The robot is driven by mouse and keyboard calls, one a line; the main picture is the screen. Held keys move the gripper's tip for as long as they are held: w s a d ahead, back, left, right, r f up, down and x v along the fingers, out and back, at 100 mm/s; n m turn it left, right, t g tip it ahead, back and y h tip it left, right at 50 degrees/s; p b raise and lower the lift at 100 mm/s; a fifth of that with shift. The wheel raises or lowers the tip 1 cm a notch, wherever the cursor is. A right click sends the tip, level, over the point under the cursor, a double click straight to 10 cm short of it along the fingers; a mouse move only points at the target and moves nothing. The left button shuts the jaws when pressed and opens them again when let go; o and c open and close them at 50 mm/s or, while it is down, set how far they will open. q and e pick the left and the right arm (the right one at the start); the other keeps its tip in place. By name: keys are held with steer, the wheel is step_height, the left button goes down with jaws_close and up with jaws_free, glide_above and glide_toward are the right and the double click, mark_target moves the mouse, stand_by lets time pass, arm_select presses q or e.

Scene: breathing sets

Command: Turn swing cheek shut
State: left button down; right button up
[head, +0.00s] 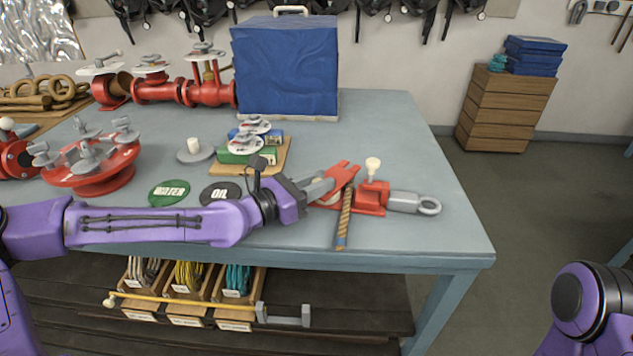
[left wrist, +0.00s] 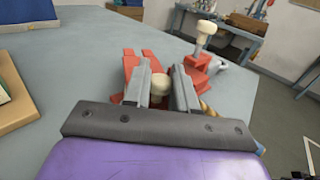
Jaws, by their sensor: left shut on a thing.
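A red snatch block with a swing cheek (head: 344,175) lies near the right front of the table. A second pale knob (head: 373,165) stands on its red body (head: 372,196), and a grey shackle eye (head: 428,206) points right. A striped rope (head: 343,222) hangs from it toward the front edge. My left gripper (head: 322,187) reaches in from the left. In the left wrist view its two fingers (left wrist: 161,88) are closed on a pale knob (left wrist: 160,82) on the red cheek (left wrist: 131,66). The cheek is swung away from the body. My right gripper is out of view.
A blue covered box (head: 285,68) and red valve pipes (head: 165,90) stand behind. Round WATER (head: 169,193) and OIL (head: 221,193) tags lie to the left. The table's right side is clear.

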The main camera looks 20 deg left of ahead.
arm_select(q)
steer(key=c, duration=0.9)
jaws_free()
steer(key=shift+c, duration=0.2)
steer(key=shift+s+d+p+v, duration=0.15)
steer(key=shift+p+v, duration=0.25)
steer(key=shift+v, duration=0.75)
steer(key=shift+s+d+p+v, duration=0.1)
steer(key=shift+d+p+v, duration=0.2)
steer(key=shift+v, duration=0.9)
steer(key=shift+s+d+p+v, duration=0.15)
steer(key=shift+p+v, duration=0.4)
steer(key=shift+v, duration=0.6)
steer(key=shift+s+d+p+v, duration=0.15)
steer(key=shift+p+v, duration=0.45)
steer(key=shift+v, duration=0.6)
steer(key=shift+s+d+p+v, duration=0.15)
steer(key=shift+p+v, duration=0.4)
steer(key=shift+v, duration=0.6)
steer(key=shift+s, duration=0.15)
